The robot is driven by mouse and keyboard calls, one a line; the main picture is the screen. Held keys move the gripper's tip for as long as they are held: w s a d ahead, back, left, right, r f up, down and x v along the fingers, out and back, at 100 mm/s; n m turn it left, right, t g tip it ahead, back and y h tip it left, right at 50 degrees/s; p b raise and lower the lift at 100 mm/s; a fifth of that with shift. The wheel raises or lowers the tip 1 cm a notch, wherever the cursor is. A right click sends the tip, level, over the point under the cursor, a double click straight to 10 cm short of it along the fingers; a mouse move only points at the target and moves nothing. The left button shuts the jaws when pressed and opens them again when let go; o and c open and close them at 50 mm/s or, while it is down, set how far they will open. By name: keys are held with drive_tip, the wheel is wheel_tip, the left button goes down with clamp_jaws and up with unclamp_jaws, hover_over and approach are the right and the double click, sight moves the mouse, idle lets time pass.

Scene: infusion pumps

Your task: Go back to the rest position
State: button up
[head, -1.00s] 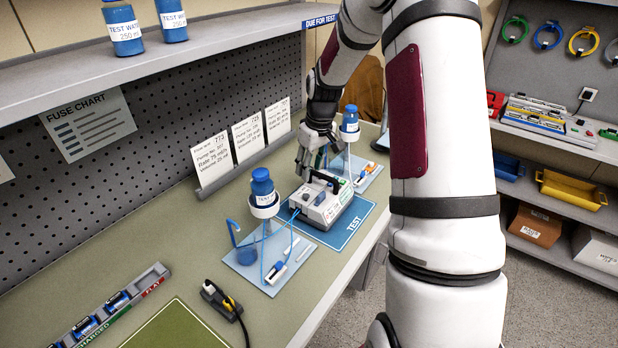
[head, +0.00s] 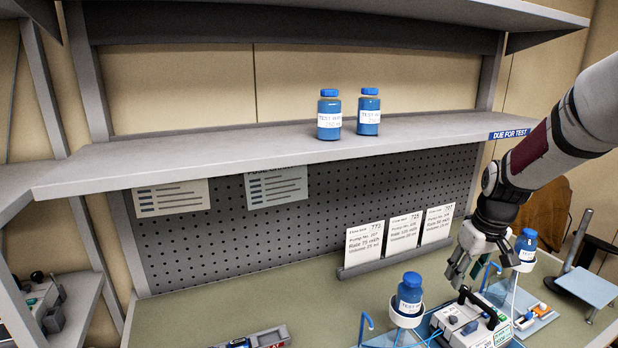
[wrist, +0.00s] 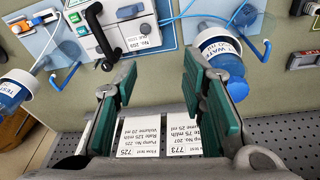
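My gripper (head: 464,266) hangs over the bench, near the white flow-test cards (head: 404,236) and above the infusion pump (head: 468,328). In the wrist view, its two green-padded fingers (wrist: 160,72) are spread wide with nothing between them. The gripper is open and empty. The pump, with its black carry handle, stands on the bench and also shows at the top of the wrist view (wrist: 105,25), apart from the fingers. The pump's lower part is cut off by the head view's bottom edge.
Blue test-water bottles stand in holders left (head: 409,294) and right (head: 526,246) of the pump. Two more bottles (head: 329,116) stand on the overhead shelf (head: 240,152). A pegboard (head: 300,220) backs the bench. The bench's left part is largely clear.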

drive_tip(key=s+a+r+t+b, duration=0.1)
drive_tip(key=s+a+r+t, duration=0.1)
drive_tip(key=s+a+r, duration=1)
drive_tip(key=s+a+r+m+t+b, duration=0.1)
drive_tip(key=s+a, duration=0.4)
drive_tip(key=s, duration=0.6)
drive_tip(key=shift+s+a+r+m, duration=0.3)
drive_tip(key=shift+s+a+r, duration=0.05)
